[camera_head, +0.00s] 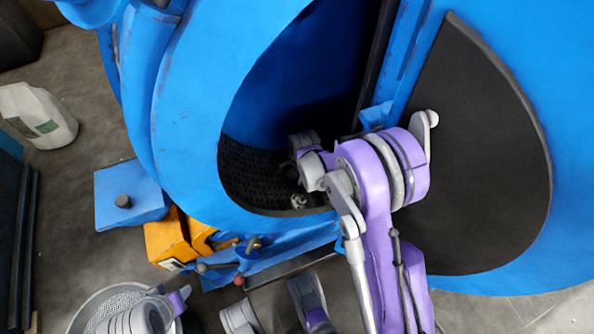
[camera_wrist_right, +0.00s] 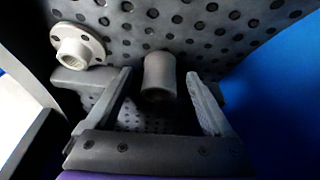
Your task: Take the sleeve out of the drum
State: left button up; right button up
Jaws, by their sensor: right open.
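The sleeve, a plain grey cylinder (camera_wrist_right: 159,78), shows in the right wrist view against the perforated drum wall. It stands between the two spread fingers of my right gripper (camera_wrist_right: 158,92), with a gap on either side. In the head view my right gripper (camera_head: 304,152) reaches through the opening of the blue drum machine (camera_head: 185,100), above the dark perforated drum floor (camera_head: 250,172). My arm partly hides the opening, and I cannot make out the sleeve there.
A pale flanged ring (camera_wrist_right: 78,46) lies left of the sleeve. The dark-faced door (camera_head: 480,160) stands to the right of the opening. A round perforated basket (camera_head: 90,308), orange blocks (camera_head: 166,240), a blue box (camera_head: 125,195) and a white canister (camera_head: 38,115) are at the left.

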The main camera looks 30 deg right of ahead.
jog(key=shift+r, duration=0.1)
jog(key=shift+s, duration=0.1)
jog(key=shift+c, duration=1.1)
grip_shut()
pick_arm(q)
jog(key=shift+a, duration=0.1)
jog(key=shift+r, duration=0.15)
pick_arm(e)
jog(key=shift+r, duration=0.15)
